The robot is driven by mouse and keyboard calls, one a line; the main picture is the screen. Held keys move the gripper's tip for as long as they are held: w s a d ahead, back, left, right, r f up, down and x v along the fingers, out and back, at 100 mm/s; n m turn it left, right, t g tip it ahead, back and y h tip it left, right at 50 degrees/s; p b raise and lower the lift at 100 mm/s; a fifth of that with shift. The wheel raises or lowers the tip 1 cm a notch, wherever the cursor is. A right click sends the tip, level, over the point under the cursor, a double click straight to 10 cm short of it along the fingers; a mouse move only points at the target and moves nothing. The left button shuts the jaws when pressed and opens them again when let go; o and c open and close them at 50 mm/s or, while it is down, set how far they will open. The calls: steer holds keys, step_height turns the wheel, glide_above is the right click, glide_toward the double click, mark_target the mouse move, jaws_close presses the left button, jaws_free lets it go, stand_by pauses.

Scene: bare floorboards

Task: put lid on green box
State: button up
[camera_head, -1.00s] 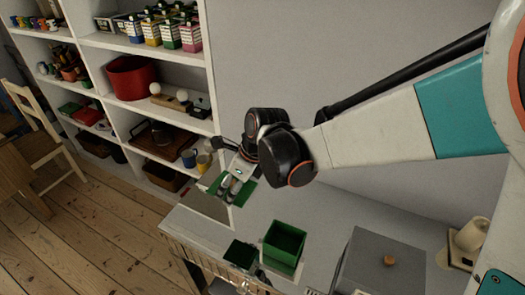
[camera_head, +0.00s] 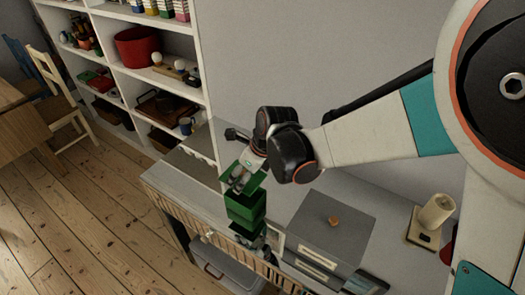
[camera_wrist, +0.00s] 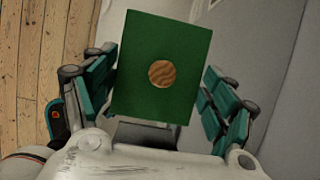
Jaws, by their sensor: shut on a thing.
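The green lid, a flat square panel with a round wooden knob, fills the middle of the wrist view (camera_wrist: 155,105), between the teal-padded fingers. My gripper (camera_wrist: 160,90) is shut on the lid. In the head view my gripper (camera_head: 240,178) holds the lid (camera_head: 256,181) just above and behind the green box (camera_head: 245,210) in the picture. The box sits on the grey desk near its front edge. A gap between lid and box is hard to judge. The box is not seen in the wrist view.
A cream cylinder on a stand (camera_head: 432,215) is farther right. A darker green shape (camera_head: 246,233) below the green box is unclear. A white shelf unit (camera_head: 150,60) stands at left.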

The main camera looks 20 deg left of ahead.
steer(key=shift+d, duration=0.15)
steer(key=shift+f, duration=0.1)
steer(key=shift+f+b, duration=2.45)
steer(key=shift+f, duration=0.45)
steer(key=shift+f+b, duration=0.35)
steer(key=shift+b, duration=0.15)
steer(key=o, duration=1)
steer(key=shift+r, duration=0.15)
